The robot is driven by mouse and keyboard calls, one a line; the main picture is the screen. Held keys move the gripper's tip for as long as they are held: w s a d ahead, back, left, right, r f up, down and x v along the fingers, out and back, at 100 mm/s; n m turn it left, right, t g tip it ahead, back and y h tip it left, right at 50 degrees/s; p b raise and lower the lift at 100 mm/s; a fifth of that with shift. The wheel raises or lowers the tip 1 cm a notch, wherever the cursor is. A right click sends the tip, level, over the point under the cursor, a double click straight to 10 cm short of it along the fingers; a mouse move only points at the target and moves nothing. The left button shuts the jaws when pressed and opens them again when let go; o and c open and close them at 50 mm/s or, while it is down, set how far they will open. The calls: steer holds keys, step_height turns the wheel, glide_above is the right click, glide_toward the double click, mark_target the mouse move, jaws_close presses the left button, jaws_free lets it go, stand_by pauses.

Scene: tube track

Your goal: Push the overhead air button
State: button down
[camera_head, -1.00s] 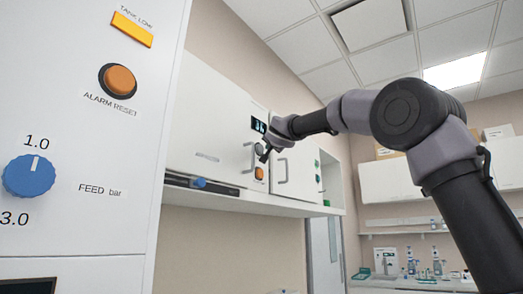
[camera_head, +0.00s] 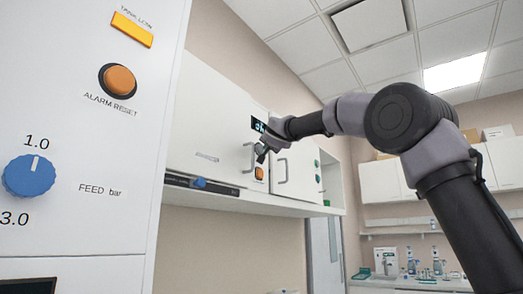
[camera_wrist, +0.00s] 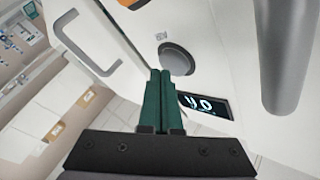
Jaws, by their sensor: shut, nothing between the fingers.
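A grey round button (camera_wrist: 176,58) shows in the wrist view on a white panel, between an orange part and a lit display (camera_wrist: 205,106). The small label beside it is too blurred to read. In the head view the panel is among the wall cabinets, with the display (camera_head: 258,124) above and an orange button (camera_head: 259,173) below; the grey button is hidden or too small to tell there. My gripper (camera_wrist: 160,72) is shut and empty, its green fingertips close to the grey button. I cannot tell whether they touch it. My gripper (camera_head: 262,155) is in front of the panel in the head view.
Door handles (camera_head: 281,171) stick out beside the panel. A thick grey handle (camera_wrist: 291,55) is close on the right in the wrist view. A shelf edge (camera_head: 265,207) runs below. The near-left cabinet has an orange alarm reset button (camera_head: 117,80) and a blue knob (camera_head: 29,176).

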steer(key=shift+w+a, duration=0.25)
steer(key=shift+a, duration=0.1)
stand_by(0.4)
steer(key=shift+s+d, duration=0.55)
steer(key=shift+d, duration=0.25)
steer(key=shift+s+d, duration=0.55)
steer(key=shift+d, duration=0.3)
steer(key=shift+s+d, duration=0.55)
steer(key=shift+d, duration=0.25)
steer(key=shift+s+d, duration=0.55)
steer(key=shift+d, duration=0.3)
